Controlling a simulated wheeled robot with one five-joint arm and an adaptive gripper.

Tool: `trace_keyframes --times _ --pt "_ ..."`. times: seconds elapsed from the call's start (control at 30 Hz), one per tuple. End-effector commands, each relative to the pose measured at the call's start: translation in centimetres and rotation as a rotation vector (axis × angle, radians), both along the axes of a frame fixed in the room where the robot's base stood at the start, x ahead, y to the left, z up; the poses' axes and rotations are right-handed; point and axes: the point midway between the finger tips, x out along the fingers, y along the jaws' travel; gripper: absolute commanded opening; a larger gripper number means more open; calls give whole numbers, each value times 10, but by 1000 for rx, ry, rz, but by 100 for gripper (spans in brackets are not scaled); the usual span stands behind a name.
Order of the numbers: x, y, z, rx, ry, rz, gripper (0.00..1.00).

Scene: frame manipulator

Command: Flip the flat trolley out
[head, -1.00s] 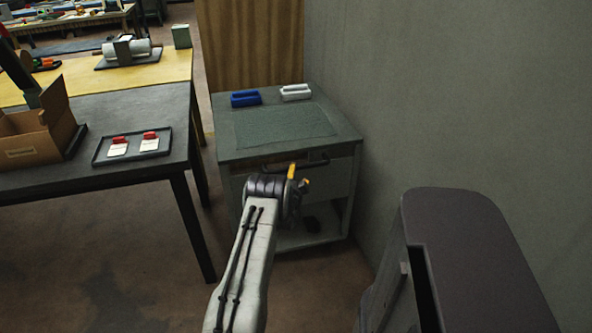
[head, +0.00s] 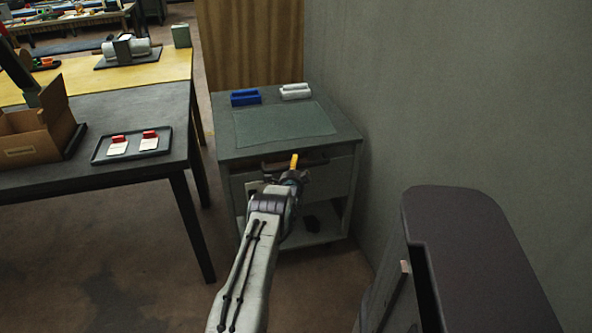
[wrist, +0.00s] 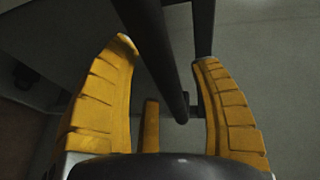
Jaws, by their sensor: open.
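A grey-green cart-like cabinet (head: 232,146) stands against the wall, with a mat on its top, a drawer-like front and a lower shelf. I cannot tell whether it is the flat trolley; no other trolley is plain. A dark bar handle (head: 268,166) crosses its upper front and shows large in the wrist view (wrist: 160,50). My gripper (head: 294,160) is at this handle, in front of the cabinet. In the wrist view my gripper (wrist: 165,60) has its yellow fingers spread apart, with the bar running between them. The fingers do not look closed on it.
A blue holder (head: 245,98) and a white holder (head: 295,92) sit on the cabinet top. A dark table (head: 110,103) with an open carton (head: 28,138) and a tray (head: 133,157) is at left. A dark rounded unit (head: 465,230) stands right. Floor shows between.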

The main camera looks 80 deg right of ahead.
Motion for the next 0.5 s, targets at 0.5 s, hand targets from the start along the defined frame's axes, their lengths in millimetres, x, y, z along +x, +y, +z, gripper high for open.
trace_keyframes --times 0.5 --pt "0 -1 0 0 0 0 46"
